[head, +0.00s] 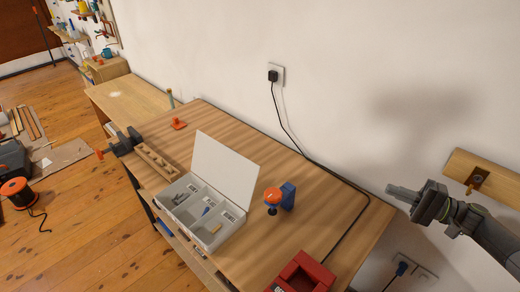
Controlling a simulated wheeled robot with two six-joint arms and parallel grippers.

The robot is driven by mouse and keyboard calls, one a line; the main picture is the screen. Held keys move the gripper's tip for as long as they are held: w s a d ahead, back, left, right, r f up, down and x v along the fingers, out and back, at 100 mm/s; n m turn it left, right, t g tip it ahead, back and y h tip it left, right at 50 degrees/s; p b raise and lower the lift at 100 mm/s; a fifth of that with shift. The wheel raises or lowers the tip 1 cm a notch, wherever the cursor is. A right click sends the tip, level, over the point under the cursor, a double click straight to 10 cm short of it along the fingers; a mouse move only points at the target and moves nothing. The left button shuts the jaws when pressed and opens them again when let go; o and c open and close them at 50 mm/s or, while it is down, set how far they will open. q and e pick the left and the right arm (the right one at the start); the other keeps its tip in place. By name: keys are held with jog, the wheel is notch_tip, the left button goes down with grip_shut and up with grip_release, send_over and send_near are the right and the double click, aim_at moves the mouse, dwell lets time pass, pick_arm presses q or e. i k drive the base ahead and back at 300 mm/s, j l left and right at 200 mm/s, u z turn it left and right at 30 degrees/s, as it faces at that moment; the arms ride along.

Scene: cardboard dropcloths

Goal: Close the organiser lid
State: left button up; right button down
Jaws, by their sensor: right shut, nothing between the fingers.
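The organiser (187,217) is a pale box with several compartments, sitting near the front edge of the wooden workbench. Its white lid (223,170) stands open, raised along the back side and leaning a little back. Small items lie in some compartments. My right gripper (394,190) is shut and empty. It shows at the right, in front of the wall and well to the right of the organiser, apart from it. My left gripper is not in view.
A blue tool with an orange top (273,195) stands just right of the lid. A red box (302,274) sits at the bench's near right. A wooden rack (157,163) and a vise (124,141) are left of the organiser. A black cable (290,133) crosses the bench (255,260).

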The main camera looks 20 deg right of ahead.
aim_at(233, 176)
jog(key=i+j, duration=0.7)
jog(key=i, duration=0.1)
